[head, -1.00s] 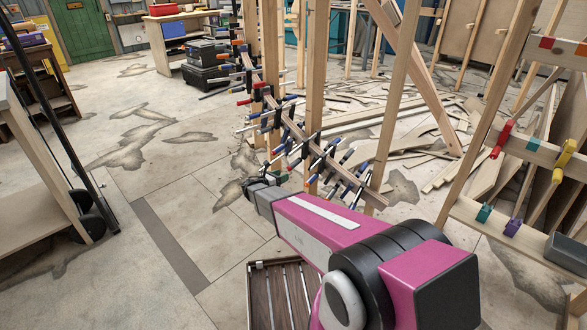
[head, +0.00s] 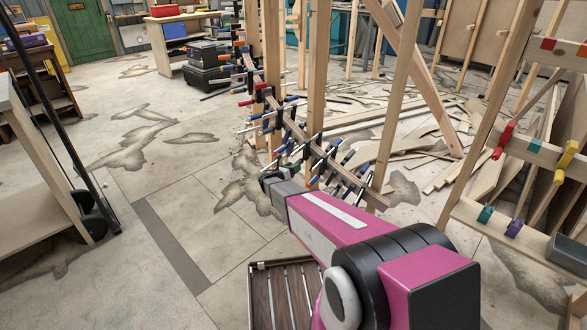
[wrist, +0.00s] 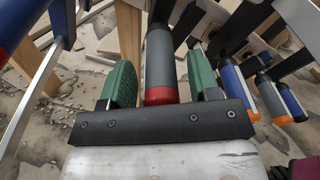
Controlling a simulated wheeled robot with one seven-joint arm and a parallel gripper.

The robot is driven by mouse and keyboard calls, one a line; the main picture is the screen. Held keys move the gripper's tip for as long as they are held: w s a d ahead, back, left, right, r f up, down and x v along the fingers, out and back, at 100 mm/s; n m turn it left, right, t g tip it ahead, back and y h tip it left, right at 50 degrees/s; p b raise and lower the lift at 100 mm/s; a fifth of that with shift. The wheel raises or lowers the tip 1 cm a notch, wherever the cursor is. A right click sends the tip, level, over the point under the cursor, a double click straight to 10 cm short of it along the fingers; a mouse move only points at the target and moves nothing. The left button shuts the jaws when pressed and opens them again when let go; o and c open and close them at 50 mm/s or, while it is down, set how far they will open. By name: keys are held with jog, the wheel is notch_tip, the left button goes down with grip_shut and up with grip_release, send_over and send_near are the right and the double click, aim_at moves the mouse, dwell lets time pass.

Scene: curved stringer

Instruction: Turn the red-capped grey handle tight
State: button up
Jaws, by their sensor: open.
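The grey handle with a red cap (wrist: 159,60) stands in the middle of the wrist view, its red end toward my gripper's palm. My gripper (wrist: 161,82) is open, with one green finger pad to the left of the handle and the other to the right. In the head view my gripper (head: 270,180) is at the near end of the row of clamps on the curved wooden stringer (head: 325,160). I cannot pick out the red-capped grey handle there, as my gripper and the clamps crowd that spot.
Blue-grey clamp handles with orange ends (wrist: 240,95) hang close on the right in the wrist view. A dark blue and red handle (wrist: 18,25) and a metal bar (wrist: 40,90) are at left. Wooden posts (head: 316,80) rise by the stringer. Open floor lies left.

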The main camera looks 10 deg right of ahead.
jog(key=shift+w+d, duration=0.1)
jog(key=shift+d, duration=0.1)
jog(key=c, duration=0.9)
jog(key=shift+m, duration=0.3)
jog(key=m, duration=0.3)
jog(key=shift+t+y, duration=0.3)
jog(key=shift+y, duration=0.1)
jog(key=m+t, duration=0.1)
jog(key=m, duration=0.2)
jog(key=shift+m+y, duration=0.3)
jog(key=shift+m, duration=0.1)
jog(key=m+t, duration=0.1)
jog(key=m, duration=0.2)
jog(key=shift+m, duration=0.4)
jog(key=shift+f+m+t, duration=0.1)
jog(key=shift+m+t, duration=0.4)
jog(key=shift+m, duration=1.5)
